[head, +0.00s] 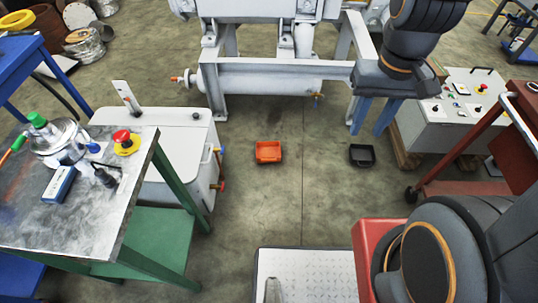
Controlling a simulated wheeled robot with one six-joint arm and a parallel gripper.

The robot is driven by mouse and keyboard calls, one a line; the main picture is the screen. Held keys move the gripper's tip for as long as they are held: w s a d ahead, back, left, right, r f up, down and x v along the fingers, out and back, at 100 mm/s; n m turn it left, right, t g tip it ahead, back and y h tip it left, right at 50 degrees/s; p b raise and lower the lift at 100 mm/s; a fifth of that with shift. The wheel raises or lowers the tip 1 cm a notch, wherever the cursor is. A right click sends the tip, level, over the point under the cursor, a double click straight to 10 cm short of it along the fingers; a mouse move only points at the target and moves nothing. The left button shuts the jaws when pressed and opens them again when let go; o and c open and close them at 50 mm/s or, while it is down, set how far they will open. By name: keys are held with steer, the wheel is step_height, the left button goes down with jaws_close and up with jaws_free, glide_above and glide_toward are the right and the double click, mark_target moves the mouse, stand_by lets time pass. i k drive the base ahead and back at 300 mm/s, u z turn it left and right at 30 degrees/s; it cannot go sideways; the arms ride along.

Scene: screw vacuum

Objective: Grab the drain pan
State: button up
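Two small open pans lie on the floor in the head view, an orange one (268,153) near the middle and a black one (361,155) to its right. I cannot tell from the picture which one is the drain pan. My gripper (371,129) hangs at the upper right with its two blue fingers pointing down. The fingers are apart with nothing visible between them. In the picture the fingertips are just above the black pan and right of the orange one. The height of the gripper over the floor is hard to judge.
A large white machine (265,82) stands behind the pans. A white tank (170,145) and a steel-topped bench (70,215) are at left. A control box (450,125) and a red cart (485,150) are at right. The floor around the pans is clear.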

mark_target(267, 151)
steer(key=u, duration=0.25)
steer(key=i, duration=1)
steer(key=u, duration=0.35)
